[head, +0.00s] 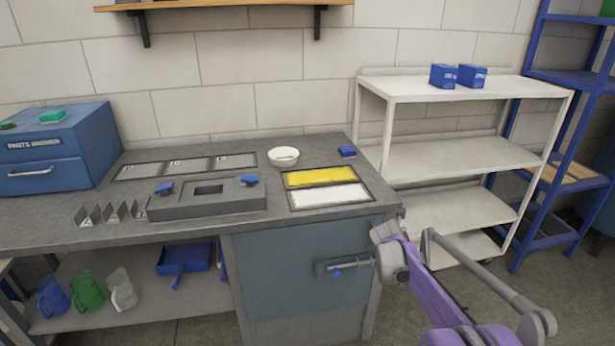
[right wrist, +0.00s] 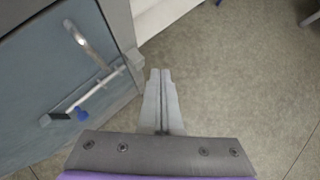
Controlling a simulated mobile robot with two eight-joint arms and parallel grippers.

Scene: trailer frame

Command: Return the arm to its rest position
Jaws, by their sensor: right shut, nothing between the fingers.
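My right arm, purple and grey, comes in at the lower right of the head view. In the right wrist view my right gripper (right wrist: 160,75) is shut and empty, with its fingers together over the floor. It is just right of the workbench's blue-grey panel (right wrist: 40,100), apart from it as far as I can tell. In the head view the end of the arm is beside the panel's right side, and the fingers are hard to make out there. My left gripper is in neither view.
The workbench (head: 305,223) carries a blue parts washer (head: 45,165), a grey fixture (head: 205,205), a white bowl (head: 283,157) and a yellow-and-white tray (head: 373,197). A bar handle (head: 345,265) sticks out of the panel. A white shelf rack (head: 450,160) stands behind the arm. Floor (right wrist: 250,90) is clear to the right.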

